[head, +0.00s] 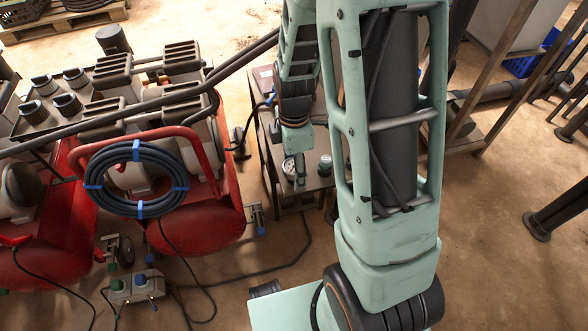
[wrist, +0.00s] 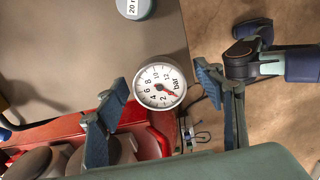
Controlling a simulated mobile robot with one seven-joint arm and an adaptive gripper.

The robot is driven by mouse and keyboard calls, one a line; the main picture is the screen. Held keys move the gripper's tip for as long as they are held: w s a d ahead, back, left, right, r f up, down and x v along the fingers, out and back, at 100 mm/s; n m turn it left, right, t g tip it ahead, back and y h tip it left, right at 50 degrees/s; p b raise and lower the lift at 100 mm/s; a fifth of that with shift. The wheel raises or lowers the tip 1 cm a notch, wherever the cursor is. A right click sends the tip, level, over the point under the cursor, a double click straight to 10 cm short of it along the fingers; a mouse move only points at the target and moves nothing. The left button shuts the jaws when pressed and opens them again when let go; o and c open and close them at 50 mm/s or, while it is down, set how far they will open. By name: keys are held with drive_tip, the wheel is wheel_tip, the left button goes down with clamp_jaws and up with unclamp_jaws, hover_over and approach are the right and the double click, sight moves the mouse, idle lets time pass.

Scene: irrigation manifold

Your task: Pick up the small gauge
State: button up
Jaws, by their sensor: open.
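The small gauge (wrist: 160,84) has a round white dial marked "bar", a red needle and a grey rim. In the wrist view it is face up near the edge of a grey-brown table top (wrist: 105,45). It also shows in the head view (head: 289,168), on the small table beside the red machine. My gripper (wrist: 161,77) is open, with one blue-padded finger to the left of the dial and one to the right. Gaps show between the dial and both fingers. In the head view my gripper (head: 297,150) is over the table; its fingers are hard to make out.
A round container labelled "20 m" (wrist: 135,8) stands on the table beyond the gauge. A red compressor (head: 195,215) with a coiled hose (head: 137,205) stands left of the table.

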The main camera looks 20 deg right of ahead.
drive_tip(key=shift+c, duration=0.6)
drive_tip(key=c, duration=1.1)
drive_tip(key=shift+r, duration=0.15)
drive_tip(key=shift+c, duration=0.2)
